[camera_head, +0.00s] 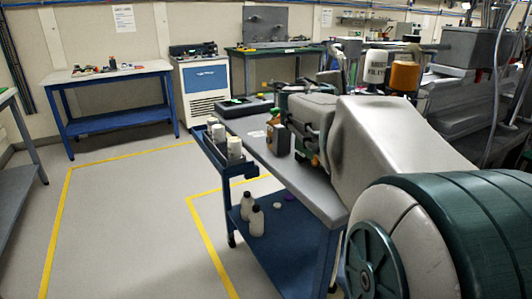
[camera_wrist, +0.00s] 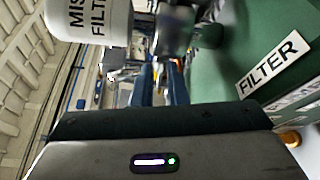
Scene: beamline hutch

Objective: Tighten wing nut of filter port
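A white canister marked "MIS… FILTER" (camera_wrist: 88,18) fills the upper left of the wrist view. In the head view the white canister (camera_head: 375,66) stands beside an orange one (camera_head: 404,77), beyond my arm. A green housing with a "FILTER" label (camera_wrist: 272,62) takes up the right of the wrist view. Between canister and housing is a blurred grey metal part (camera_wrist: 176,32); I cannot tell whether it is the wing nut. The dark edge of my gripper (camera_wrist: 155,121) crosses the lower wrist view. Its fingertips are not clear, and my arm hides it in the head view.
A grey-topped blue cart (camera_head: 285,172) with bottles on its side shelf (camera_head: 222,165) and lower deck stands mid-view. A blue bench (camera_head: 115,75) and a white-and-blue cabinet (camera_head: 206,90) line the back wall. Yellow-lined floor (camera_head: 125,215) at left is clear.

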